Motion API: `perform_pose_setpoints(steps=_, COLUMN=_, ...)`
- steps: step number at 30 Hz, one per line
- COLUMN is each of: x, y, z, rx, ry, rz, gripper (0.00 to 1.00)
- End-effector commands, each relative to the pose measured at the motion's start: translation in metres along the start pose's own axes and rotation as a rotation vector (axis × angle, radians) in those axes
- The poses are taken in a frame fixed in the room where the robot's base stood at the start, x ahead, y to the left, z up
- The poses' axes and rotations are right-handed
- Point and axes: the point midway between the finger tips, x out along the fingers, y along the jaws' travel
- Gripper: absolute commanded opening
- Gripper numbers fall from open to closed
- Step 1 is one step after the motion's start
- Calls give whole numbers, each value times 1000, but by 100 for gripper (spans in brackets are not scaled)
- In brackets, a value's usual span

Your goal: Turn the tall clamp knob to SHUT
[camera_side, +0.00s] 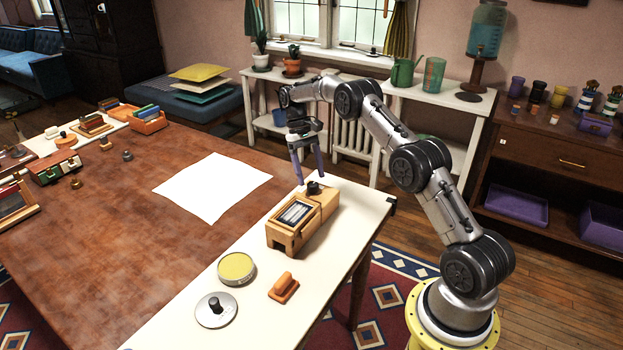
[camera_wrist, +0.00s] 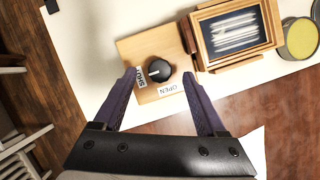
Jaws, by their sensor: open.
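The tall clamp knob (camera_wrist: 160,68) is black and round, on a wooden block (camera_wrist: 139,48) joined to a wooden frame. In the wrist view, a SHUT label (camera_wrist: 140,77) lies left of the knob and an OPEN label (camera_wrist: 168,89) lies below it. A small pale mark shows on the knob's left side; its exact pointing is hard to read. My gripper (camera_wrist: 158,75) is open, its purple fingers on either side of the knob in the picture, with gaps to both. In the side view, my gripper (camera_side: 311,182) is just over the knob (camera_side: 314,188); contact cannot be told.
The wooden frame with a dark streaked panel (camera_side: 295,213) adjoins the block on the white bench (camera_side: 345,215). A yellow round tin (camera_side: 237,267), a metal disc with a black knob (camera_side: 216,309) and an orange-brown handled block (camera_side: 284,287) stand nearer the camera. White paper (camera_side: 212,187) lies on the brown table.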

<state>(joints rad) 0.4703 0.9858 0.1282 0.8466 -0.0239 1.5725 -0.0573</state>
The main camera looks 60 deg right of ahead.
Motion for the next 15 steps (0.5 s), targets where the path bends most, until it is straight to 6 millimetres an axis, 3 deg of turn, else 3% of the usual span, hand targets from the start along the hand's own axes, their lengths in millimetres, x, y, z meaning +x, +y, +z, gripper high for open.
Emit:
perform_pose_setpoints(steps=6, x=-36, y=0, z=-1, rx=-1, ry=3, rz=0, gripper=74)
perform_pose_setpoints(steps=15, x=-54, y=0, z=0, rx=-1, ry=1, rz=0, gripper=74)
